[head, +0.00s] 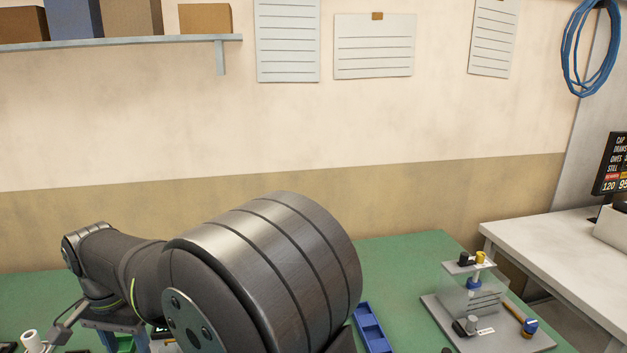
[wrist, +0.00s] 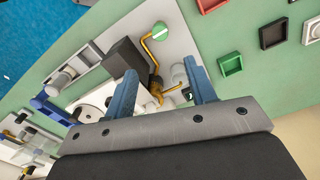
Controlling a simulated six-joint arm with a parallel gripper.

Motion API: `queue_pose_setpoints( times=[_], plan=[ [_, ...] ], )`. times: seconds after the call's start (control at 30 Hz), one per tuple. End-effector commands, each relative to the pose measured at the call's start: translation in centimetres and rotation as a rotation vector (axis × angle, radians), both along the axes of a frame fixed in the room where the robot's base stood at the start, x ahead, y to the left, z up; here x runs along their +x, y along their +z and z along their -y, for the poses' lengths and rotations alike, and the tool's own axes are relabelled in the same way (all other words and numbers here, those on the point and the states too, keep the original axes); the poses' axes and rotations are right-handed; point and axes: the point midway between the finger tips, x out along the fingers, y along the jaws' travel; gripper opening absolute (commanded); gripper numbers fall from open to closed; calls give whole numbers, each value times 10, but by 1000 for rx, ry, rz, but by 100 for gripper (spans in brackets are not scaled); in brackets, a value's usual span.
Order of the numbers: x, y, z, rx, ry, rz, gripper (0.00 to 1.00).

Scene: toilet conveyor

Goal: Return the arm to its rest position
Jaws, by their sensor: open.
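My gripper (wrist: 162,72) shows in the wrist view with its two blue fingers apart and nothing held between them. Beyond the fingers is a light grey fixture plate (wrist: 172,30) with a bent yellow-brass piece (wrist: 150,58), a dark block (wrist: 125,62) and a green round knob (wrist: 160,31). I cannot tell how far the fingers are above it. In the head view my dark arm fills the lower middle and left, and hides much of the green bench (head: 405,255). The gripper end there is low on the left, mostly hidden or cut off.
Small square trays (wrist: 272,34) in several colours lie at the upper right of the wrist view. A blue tray (head: 371,328) lies right of my arm. A grey stand with a clear guard (head: 470,290) is at the bench's right. A white table (head: 560,245) with a screen (head: 611,165) stands beyond.

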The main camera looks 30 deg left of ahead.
Motion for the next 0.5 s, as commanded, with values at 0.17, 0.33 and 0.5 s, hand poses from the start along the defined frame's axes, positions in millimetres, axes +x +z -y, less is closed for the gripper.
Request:
queue_pose_setpoints(
  times=[0.17,0.33,0.5],
  plan=[
    [0,17,1,-4,0,0,51],
    [0,-19,1,-4,0,0,51],
    [0,-53,1,-5,0,-1,51]
  ],
)
